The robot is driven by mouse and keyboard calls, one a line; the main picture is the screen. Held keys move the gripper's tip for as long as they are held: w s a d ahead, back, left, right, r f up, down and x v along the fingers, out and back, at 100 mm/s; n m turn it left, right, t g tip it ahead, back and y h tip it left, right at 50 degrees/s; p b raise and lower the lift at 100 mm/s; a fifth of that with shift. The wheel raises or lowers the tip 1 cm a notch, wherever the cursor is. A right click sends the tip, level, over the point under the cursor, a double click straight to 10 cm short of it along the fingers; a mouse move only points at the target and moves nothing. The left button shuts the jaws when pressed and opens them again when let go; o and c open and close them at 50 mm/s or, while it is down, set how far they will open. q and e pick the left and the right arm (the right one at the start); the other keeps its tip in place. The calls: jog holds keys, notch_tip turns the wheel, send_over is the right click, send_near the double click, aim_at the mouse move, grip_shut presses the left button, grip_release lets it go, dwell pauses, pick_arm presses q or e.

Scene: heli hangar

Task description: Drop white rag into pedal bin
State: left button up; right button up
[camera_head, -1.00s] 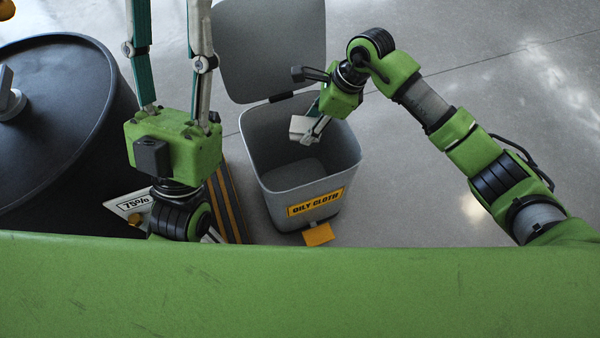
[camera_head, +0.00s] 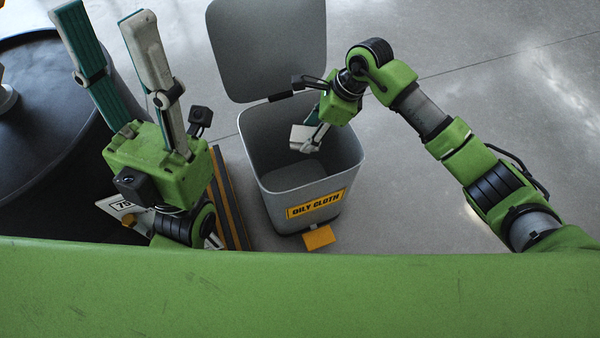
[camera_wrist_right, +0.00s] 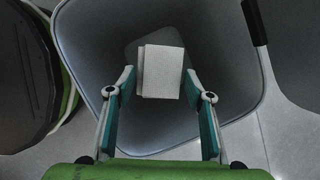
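The white rag (camera_head: 301,138) is a small pale folded block. In the right wrist view the rag (camera_wrist_right: 161,72) lies between the two fingertips of my right gripper (camera_wrist_right: 160,84), which appear to touch its sides. In the head view my right gripper (camera_head: 314,136) is inside the mouth of the grey pedal bin (camera_head: 271,172), below the rim and above its floor. The bin's lid (camera_head: 268,45) is raised, and its front carries a yellow "OILY CLOTH" label. My left gripper (camera_head: 108,20) is open and empty, left of the bin, its fingers spread apart.
A large dark drum (camera_head: 45,150) stands at the left. A striped yellow and dark board (camera_head: 229,205) and a "75%" sign (camera_head: 116,206) lie between drum and bin. The bin's yellow pedal (camera_head: 319,238) faces me. Grey floor (camera_head: 480,90) is clear on the right.

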dwell(0.3)
jog(key=v, duration=1.2)
jog(key=shift+s, duration=0.1)
